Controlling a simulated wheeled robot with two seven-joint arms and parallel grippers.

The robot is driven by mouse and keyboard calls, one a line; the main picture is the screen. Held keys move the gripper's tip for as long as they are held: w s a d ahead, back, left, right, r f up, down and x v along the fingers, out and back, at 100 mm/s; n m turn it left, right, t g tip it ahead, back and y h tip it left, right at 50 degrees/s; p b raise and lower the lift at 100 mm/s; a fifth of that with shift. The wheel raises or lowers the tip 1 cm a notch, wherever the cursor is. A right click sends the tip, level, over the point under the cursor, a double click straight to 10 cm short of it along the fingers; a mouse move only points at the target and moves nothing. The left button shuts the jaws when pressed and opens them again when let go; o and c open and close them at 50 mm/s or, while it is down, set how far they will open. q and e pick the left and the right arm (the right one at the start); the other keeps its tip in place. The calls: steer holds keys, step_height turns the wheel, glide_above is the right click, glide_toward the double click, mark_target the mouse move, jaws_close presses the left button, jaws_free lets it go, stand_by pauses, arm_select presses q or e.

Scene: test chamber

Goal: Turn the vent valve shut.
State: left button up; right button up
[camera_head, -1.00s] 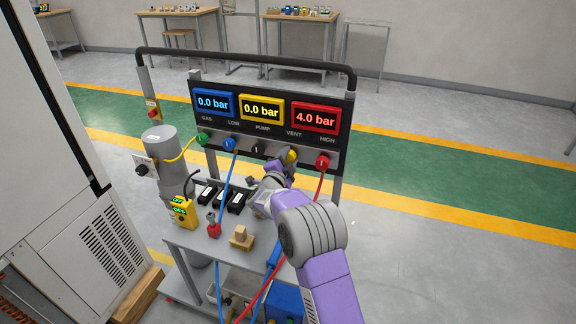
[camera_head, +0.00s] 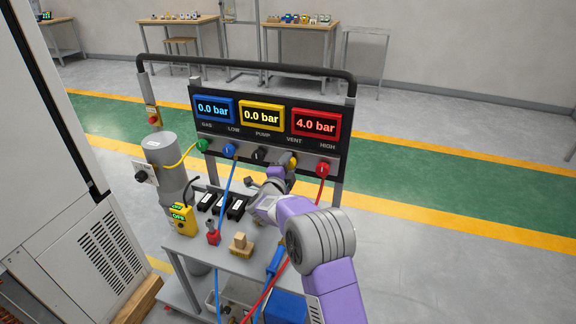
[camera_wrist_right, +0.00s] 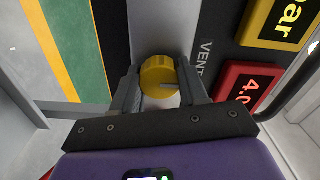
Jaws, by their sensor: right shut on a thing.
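The vent valve is a yellow round knob (camera_head: 292,158) on the front of the panel (camera_head: 215,143), under the VENT label. In the right wrist view the knob (camera_wrist_right: 158,77) sits between the two dark fingers of my right gripper (camera_wrist_right: 159,88). The gripper is shut on it, with a finger on each side. In the head view my right gripper (camera_head: 285,168) reaches the knob from the front and partly covers it. My left gripper is in neither view.
Displays read 0.0 bar on blue (camera_head: 215,108), 0.0 bar on yellow (camera_head: 261,114) and 4.0 bar on red (camera_head: 316,123). A red hose (camera_head: 318,188) hangs just right of my gripper, and a blue hose (camera_head: 228,185) to its left. Other knobs flank the valve.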

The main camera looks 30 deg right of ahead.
steer(key=o, duration=1.1)
steer(key=shift+c, duration=0.2)
steer(key=p+v, duration=0.1)
steer(key=v, duration=0.6)
steer(key=shift+s+a, duration=0.2)
